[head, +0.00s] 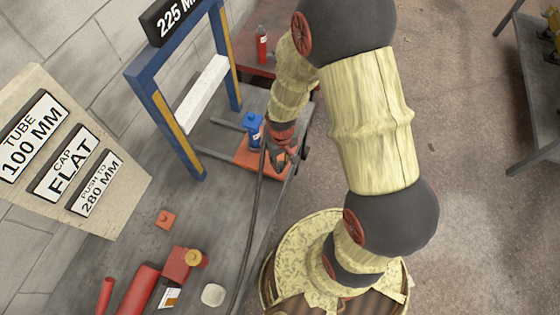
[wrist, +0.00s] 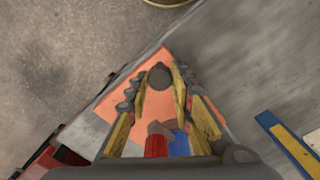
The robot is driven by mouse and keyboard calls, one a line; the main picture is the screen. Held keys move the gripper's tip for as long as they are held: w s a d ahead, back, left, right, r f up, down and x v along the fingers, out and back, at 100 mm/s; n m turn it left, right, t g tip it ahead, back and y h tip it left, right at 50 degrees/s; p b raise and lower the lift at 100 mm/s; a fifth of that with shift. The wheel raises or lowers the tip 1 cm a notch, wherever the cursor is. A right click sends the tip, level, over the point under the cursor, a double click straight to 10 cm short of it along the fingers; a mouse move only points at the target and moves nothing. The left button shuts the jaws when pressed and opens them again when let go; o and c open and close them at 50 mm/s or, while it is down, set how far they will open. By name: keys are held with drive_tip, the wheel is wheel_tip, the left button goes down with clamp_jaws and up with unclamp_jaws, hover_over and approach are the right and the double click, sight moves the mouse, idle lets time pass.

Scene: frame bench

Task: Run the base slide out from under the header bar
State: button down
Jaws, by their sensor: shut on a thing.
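The base slide is an orange plate (head: 246,161), low on the bench just right of the blue frame. It also shows in the wrist view (wrist: 184,54). A blue jack-like body (head: 254,126) stands on it. The header bar (head: 178,45) is the blue top beam of the frame, and a white bar (head: 205,92) spans the frame lower down. My gripper (head: 284,152) is at the plate's right side. In the wrist view its fingers (wrist: 160,84) are closed around a dark round knob (wrist: 160,76) above the plate. The knob's lower part is hidden.
A red extinguisher-like bottle (head: 262,45) stands behind. A sign board (head: 65,150) is at the left. Red parts (head: 140,290), a small orange block (head: 165,219) and a pale round piece (head: 212,295) lie in front. A dark hose (head: 258,215) runs along the bench.

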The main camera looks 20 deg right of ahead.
drive_tip(key=c, duration=1.5)
unclamp_jaws()
drive_tip(key=shift+c, duration=0.2)
wheel_tip(320, 180, up, 12)
drive_tip(key=s+r+t, duration=0.2)
drive_tip(key=s+r, duration=0.3)
drive_tip(key=r, duration=0.7)
drive_tip(key=s+a+r+m+t, duration=0.1)
drive_tip(key=s+r+t, duration=0.2)
drive_tip(key=r, duration=1)
drive_tip(key=s, duration=0.3)
drive_tip(key=shift+a+t, duration=0.25)
drive_tip(key=shift+t, duration=0.05)
